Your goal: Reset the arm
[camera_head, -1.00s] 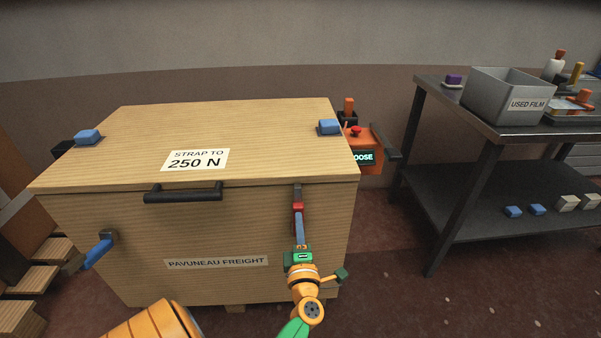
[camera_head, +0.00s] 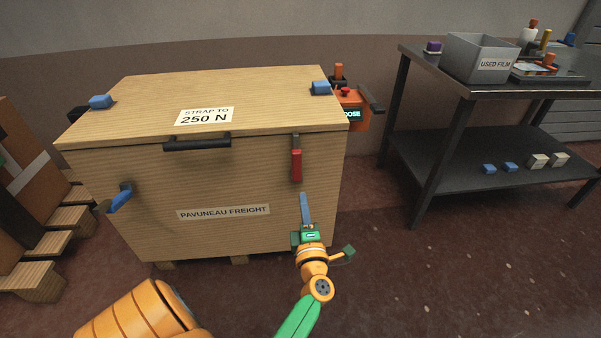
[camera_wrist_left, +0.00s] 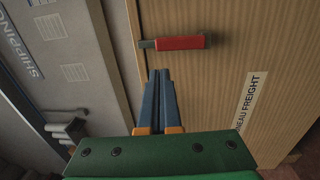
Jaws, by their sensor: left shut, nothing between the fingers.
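My left gripper (camera_head: 304,198) is in front of the right part of the wooden crate's front face, with its blue-grey fingers pointing up. It is shut and empty, and it sits below the red-handled latch (camera_head: 296,165), apart from it. In the left wrist view the closed fingers (camera_wrist_left: 160,75) point at the crate front, with the red latch handle (camera_wrist_left: 180,43) just beyond their tips. The wooden crate (camera_head: 130,180) stands with its lid down. My right gripper is not in view.
A dark metal table (camera_head: 440,160) stands at the right, with a grey used-film bin (camera_head: 460,60) on top and small blocks on its lower shelf. An orange strapping tool (camera_head: 352,112) is at the crate's right side. Wooden pallets (camera_head: 45,245) lie at the left. Floor on the right is clear.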

